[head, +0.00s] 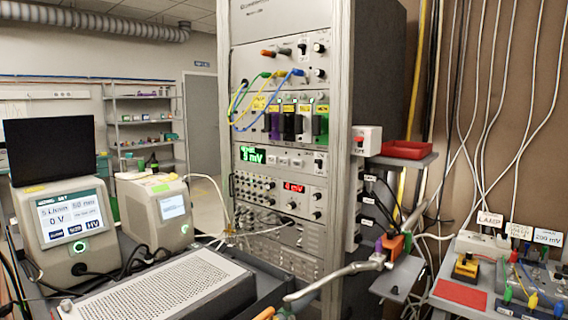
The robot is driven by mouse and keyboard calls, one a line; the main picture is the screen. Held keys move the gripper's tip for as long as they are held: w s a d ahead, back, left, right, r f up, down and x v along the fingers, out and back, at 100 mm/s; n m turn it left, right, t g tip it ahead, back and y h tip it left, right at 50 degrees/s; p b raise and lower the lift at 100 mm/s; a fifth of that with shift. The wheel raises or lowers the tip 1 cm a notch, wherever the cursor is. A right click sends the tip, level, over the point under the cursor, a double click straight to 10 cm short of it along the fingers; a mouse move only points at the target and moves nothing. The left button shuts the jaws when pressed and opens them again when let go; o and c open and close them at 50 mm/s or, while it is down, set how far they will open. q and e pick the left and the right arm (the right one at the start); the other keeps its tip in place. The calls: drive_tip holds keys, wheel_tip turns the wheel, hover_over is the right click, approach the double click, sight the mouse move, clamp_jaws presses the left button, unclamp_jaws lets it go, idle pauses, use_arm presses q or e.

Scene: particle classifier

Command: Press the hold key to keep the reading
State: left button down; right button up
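The rack (342,200) stands in the middle of the head view. A panel in it carries a lit green display (252,155) reading about 9 mV. Small pale keys (282,160) sit in a row just right of this display; their lettering is too small to read, so I cannot tell which one is the hold key. A red display (293,187) is lit on the panel below. Neither of my grippers can be made out in this view, and nothing is seen touching the keys.
Two instruments with screens (72,218) (160,210) stand at the left. A perforated metal box (165,290) fills the lower front. A curved silver tube (330,281) crosses low before the rack. A red tray (407,150) and a bench with cables (462,293) lie right.

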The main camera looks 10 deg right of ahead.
clamp_jaws()
idle(1.5)
